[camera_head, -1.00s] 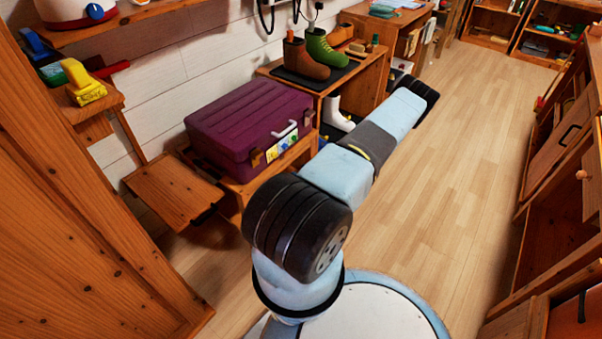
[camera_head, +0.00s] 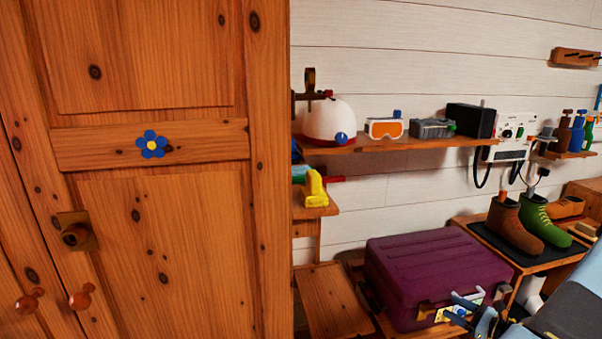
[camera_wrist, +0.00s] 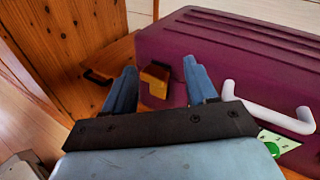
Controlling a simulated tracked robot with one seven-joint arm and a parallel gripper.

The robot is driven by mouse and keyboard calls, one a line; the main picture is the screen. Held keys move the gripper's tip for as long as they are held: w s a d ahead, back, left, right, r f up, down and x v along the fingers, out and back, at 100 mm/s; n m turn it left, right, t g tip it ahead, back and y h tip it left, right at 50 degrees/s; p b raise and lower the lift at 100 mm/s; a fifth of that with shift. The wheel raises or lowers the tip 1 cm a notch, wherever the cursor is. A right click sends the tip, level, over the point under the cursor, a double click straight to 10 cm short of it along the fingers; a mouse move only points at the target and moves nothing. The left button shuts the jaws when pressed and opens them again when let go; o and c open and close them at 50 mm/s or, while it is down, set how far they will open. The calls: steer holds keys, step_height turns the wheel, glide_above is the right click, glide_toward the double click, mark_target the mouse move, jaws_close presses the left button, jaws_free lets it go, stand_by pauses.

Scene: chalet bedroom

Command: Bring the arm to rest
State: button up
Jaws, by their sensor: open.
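My gripper (camera_head: 462,308) shows at the lower right of the head view, in front of the purple case (camera_head: 435,262). In the wrist view my gripper (camera_wrist: 160,70) has its two blue fingers spread apart, with nothing held between them. The case (camera_wrist: 235,50) lies just beyond the fingers. Its brass latch (camera_wrist: 155,80) appears between the fingertips, and its white handle (camera_wrist: 262,108) is to their right. I cannot tell whether a finger touches the case. Most of my arm is outside the head view.
A wooden wardrobe (camera_head: 150,240) fills the left. A shelf (camera_head: 400,144) on the wall holds a white-and-red helmet (camera_head: 328,118) and orange goggles (camera_head: 384,128). Brown (camera_head: 514,222) and green (camera_head: 543,224) boots stand on a dark mat at the right. A low wooden seat (camera_head: 332,300) is left of the case.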

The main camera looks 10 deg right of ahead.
steer(key=a+r+n+g, duration=0.6)
steer(key=a+r+n, duration=0.2)
steer(key=a+r, duration=0.45)
steer(key=a+r+n+g, duration=0.75)
steer(key=a+r, duration=0.25)
steer(key=r, duration=0.5)
steer(key=s+a+r+n+t+h, duration=0.2)
steer(key=s+a+r+n+h, duration=0.2)
steer(key=s+r, duration=0.5)
steer(key=s+a+r+n+t+h, duration=0.2)
steer(key=s+a+r+n+h, duration=0.2)
steer(key=s+a+r+n, duration=0.3)
steer(key=s+a+r, duration=0.1)
steer(key=s+r, duration=0.2)
steer(key=shift+s+a+t+h, duration=0.15)
steer(key=shift+t+h, duration=0.15)
steer(key=shift+t, duration=0.05)
steer(key=shift+n, duration=0.25)
